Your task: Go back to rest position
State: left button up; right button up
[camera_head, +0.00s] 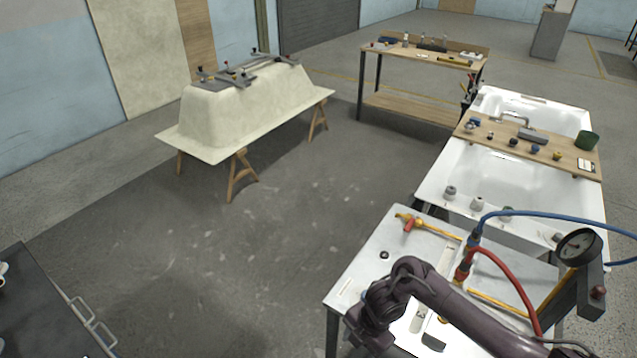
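One of my arms, dark purple, comes in from the bottom right and bends down over the near white worktable (375,240). Its lower end runs to the bottom edge of the picture, and no fingertips can be made out there. My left arm and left gripper do not show. I cannot see anything held.
A gauge (577,247) with red and blue hoses stands close to my arm. A white bathtub (500,180) with a wooden board (560,160) lies behind. A cream tub shell (240,110) rests on trestles. A workbench (420,107) stands farther back. Open floor lies at centre-left.

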jog(key=s+f+m+t+y+b, duration=0.15)
jog(key=f+m, duration=0.25)
jog(key=f, duration=0.5)
jog(key=s+f+m+y+b, duration=0.1)
jog(key=s+f+m+b, duration=0.2)
jog(key=f+m, duration=0.35)
jog(key=s+f+m+t+y+b, duration=0.1)
jog(key=s+f+m+b, duration=0.2)
jog(key=f, duration=0.7)
pick_arm(q)
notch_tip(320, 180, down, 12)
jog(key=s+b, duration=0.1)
jog(key=b, duration=0.3)
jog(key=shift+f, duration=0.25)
pick_arm(e)
jog(key=s+d+f+m+h, duration=0.2)
jog(key=s+f, duration=0.4)
jog(key=s, duration=0.3)
jog(key=s+d+f+m+g+h, duration=0.1)
jog(key=s+d+f+m, duration=0.3)
jog(key=s, duration=0.6)
jog(key=s+d+f+m+h, duration=0.2)
jog(key=s+d+f+m, duration=0.2)
jog(key=s+d+f, duration=0.3)
jog(key=shift+s+d+f+h, duration=0.35)
jog(key=shift+s+f, duration=0.45)
jog(key=shift+s, duration=0.4)
